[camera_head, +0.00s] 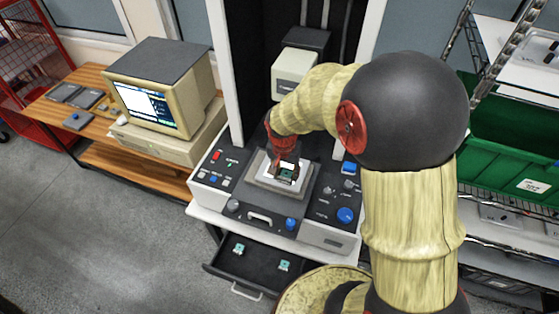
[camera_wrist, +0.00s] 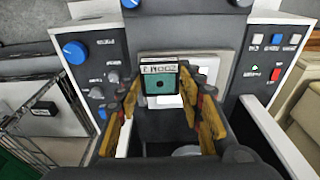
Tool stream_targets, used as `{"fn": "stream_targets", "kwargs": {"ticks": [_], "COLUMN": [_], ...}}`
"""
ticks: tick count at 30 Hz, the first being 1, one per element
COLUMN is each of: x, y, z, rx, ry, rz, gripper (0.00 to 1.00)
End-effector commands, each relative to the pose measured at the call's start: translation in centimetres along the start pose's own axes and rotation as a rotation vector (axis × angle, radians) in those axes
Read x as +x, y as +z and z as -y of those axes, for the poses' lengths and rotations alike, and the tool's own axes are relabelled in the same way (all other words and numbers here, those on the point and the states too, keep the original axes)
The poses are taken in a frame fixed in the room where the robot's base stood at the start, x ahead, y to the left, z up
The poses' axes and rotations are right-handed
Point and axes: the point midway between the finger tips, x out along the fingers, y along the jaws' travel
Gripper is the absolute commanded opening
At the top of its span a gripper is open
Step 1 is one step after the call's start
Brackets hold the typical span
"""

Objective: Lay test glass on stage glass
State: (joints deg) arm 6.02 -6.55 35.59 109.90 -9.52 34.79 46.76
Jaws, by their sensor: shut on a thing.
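The test glass is a small teal plate with a dark labelled edge and a dark dot; it shows in the wrist view (camera_wrist: 159,87) and in the head view (camera_head: 287,174). My gripper (camera_wrist: 160,92) is shut on it, one yellow finger on each side. In the head view my gripper (camera_head: 284,162) is over the stage of the grey machine. The stage glass (camera_head: 273,168) is a bright white pane in the stage frame (camera_head: 262,189), partly hidden by the gripper and test glass. I cannot tell whether the test glass touches it.
An open drawer (camera_head: 256,278) below holds two teal pieces (camera_head: 238,249). Control panels with knobs (camera_head: 345,215) flank the stage. A cream machine head (camera_head: 293,85) stands behind. A computer (camera_head: 160,95) is on the wooden bench at left; a green bin (camera_head: 510,150) is on the right rack.

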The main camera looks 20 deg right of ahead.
Motion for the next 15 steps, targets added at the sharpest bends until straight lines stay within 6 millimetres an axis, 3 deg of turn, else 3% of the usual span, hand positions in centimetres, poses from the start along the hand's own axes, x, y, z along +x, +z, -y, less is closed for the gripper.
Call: {"fn": "stream_targets", "kwargs": {"ticks": [11, 15], "x": [4.1, 6.4], "y": [-6.0, -7.7], "z": [2.8, 3.6], "rx": [0.0, -0.001], "ry": [0.001, 0.002], "rz": [0.002, 0.003], "gripper": [0.1, 0.1]}}
